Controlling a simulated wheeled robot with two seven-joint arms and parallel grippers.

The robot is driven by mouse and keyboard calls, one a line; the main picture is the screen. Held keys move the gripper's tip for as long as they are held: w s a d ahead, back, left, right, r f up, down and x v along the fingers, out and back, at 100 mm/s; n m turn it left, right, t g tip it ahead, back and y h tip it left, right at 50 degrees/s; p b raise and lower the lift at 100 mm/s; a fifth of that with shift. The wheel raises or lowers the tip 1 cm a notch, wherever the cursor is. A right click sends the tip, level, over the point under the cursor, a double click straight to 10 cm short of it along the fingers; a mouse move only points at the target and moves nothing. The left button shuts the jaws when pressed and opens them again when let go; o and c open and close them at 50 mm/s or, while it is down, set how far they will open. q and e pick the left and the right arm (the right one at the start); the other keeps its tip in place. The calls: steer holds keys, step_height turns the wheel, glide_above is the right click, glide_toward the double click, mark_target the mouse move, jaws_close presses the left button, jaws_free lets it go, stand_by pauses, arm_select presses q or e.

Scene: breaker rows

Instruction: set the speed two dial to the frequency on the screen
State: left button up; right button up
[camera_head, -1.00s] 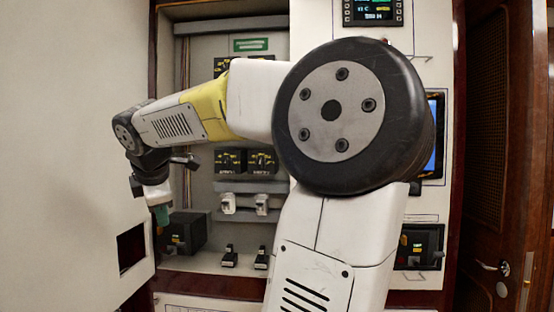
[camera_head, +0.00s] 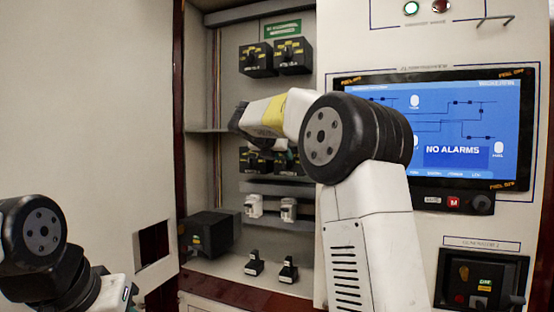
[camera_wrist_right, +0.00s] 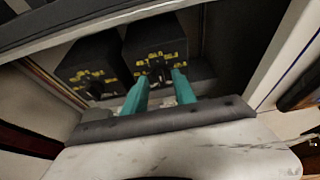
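In the right wrist view two black boxes with yellow markings and dark knobs stand side by side, a left dial box (camera_wrist_right: 92,70) and a right dial box (camera_wrist_right: 156,48). My right gripper (camera_wrist_right: 160,77) has its teal fingers apart, one on each side of the right box's knob; contact cannot be told. In the head view the lower left dial box (camera_head: 255,160) and lower right dial box (camera_head: 288,162) are partly hidden by my right arm. Their labels are too small to read. The blue screen (camera_head: 440,125) reads "NO ALARMS"; I see no readable frequency.
Two more dial boxes (camera_head: 256,60) sit above, under a green label. White switches (camera_head: 254,206) and black levers (camera_head: 254,264) are below. A black box (camera_head: 208,232) stands at the cabinet's left. A generator panel (camera_head: 482,280) is at lower right. My left arm shows at lower left.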

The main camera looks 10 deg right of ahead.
mark_target(286, 159)
steer(key=shift+x, duration=1.65)
steer(key=shift+c, duration=0.4)
steer(key=shift+a, duration=0.1)
jaws_close()
steer(key=shift+s+d+f+m+t+y, duration=0.15)
steer(key=shift+m+t+y, duration=0.25)
steer(key=shift+m, duration=0.45)
steer(key=shift+s+d+f+m+t+y, duration=0.15)
steer(key=shift+d+m+t+y, duration=0.2)
steer(key=shift+m, duration=0.55)
steer(key=shift+s+d+f+m+t+y, duration=0.15)
steer(key=shift+m+t+y, duration=0.3)
steer(key=shift+m, duration=0.4)
steer(key=shift+r, duration=0.1)
